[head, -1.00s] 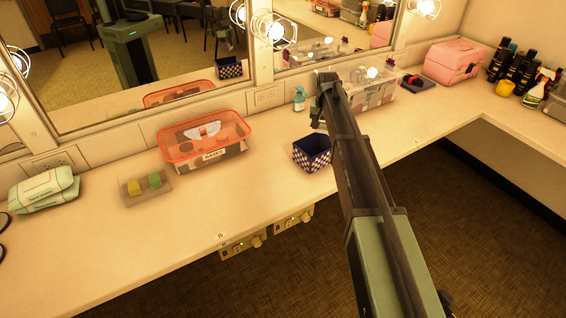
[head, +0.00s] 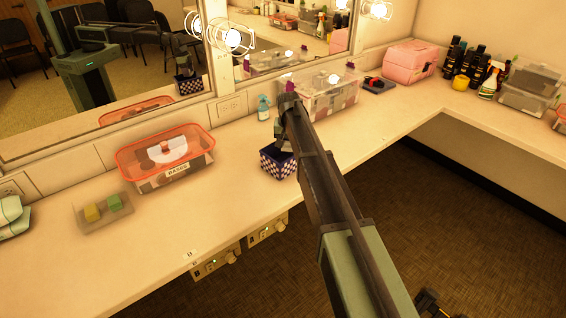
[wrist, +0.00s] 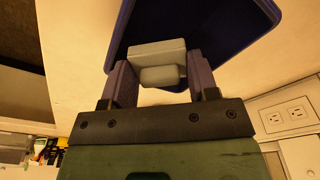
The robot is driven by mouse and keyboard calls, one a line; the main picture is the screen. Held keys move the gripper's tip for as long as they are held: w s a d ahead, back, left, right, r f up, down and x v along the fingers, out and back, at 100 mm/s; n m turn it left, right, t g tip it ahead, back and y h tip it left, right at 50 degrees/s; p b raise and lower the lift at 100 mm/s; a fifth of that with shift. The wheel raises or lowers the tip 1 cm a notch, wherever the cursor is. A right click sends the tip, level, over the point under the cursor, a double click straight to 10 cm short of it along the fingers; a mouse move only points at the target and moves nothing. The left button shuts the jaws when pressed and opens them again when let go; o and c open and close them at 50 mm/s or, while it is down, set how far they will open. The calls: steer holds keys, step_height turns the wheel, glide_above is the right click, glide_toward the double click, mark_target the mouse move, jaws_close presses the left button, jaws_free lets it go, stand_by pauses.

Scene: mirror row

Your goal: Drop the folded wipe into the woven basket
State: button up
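The woven basket (head: 279,166), dark blue with a pale check, stands on the counter in the head view. My gripper (head: 283,142) is over it, and my arm hides part of its right side. In the wrist view the basket (wrist: 215,25) shows as a dark blue shape beyond my fingertips. The pale grey folded wipe (wrist: 155,58) sits between the two fingers of my gripper (wrist: 158,80), which look shut on it. The wipe overlaps the basket in that view. The gap between wipe and basket cannot be judged.
A clear red-lidded box (head: 166,160) and a tray with two sponges (head: 104,212) are to the left. A spray bottle (head: 263,108) and a clear bin (head: 320,90) stand behind the basket. The mirror (head: 120,60) backs the counter. The front counter is clear.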

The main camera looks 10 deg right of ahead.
steer(key=o, duration=0.5)
step_height(320, 180, up, 11)
steer(key=s+p, duration=0.1)
steer(key=p, duration=0.9)
steer(key=shift+a+p, duration=0.2)
steer(key=shift+p, duration=0.2)
steer(key=shift+s+f, duration=0.1)
steer(key=s+n+g, duration=0.1)
steer(key=s+n, duration=0.2)
steer(key=s, duration=3.4)
steer(key=shift+s+d, duration=0.2)
